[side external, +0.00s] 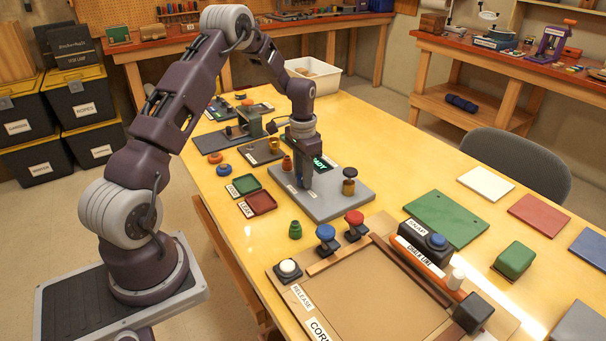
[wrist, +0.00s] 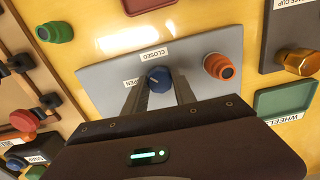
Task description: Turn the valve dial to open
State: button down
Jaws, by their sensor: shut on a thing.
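The valve dial (wrist: 158,78) is a round blue knob on a grey plate (wrist: 215,48) in the wrist view. A white label reading CLOSED (wrist: 150,55) is above it, and one reading OPEN (wrist: 134,82) is to its left. A small pale mark shows on the dial, but I cannot tell clearly which way it points. My gripper (wrist: 158,88) is shut on the dial, one finger on each side. In the side view my gripper (side external: 304,185) points down at the grey plate (side external: 325,207) and hides the dial.
An orange knob (wrist: 218,66) sits on the same plate, close to the right finger. A green tray (wrist: 290,102) and a brass knob (wrist: 300,62) are beyond it. A green knob (wrist: 55,32) is at upper left. In the side view, a board with a frame (side external: 375,295) fills the table's near part.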

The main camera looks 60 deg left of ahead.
jog(key=n, duration=0.4)
jog(key=shift+n, duration=0.3)
jog(key=n, duration=0.4)
jog(key=shift+n, duration=0.3)
jog(key=c, duration=1)
grip_release()
notch_tip(320, 180, up, 7)
jog(key=shift+r, duration=0.1)
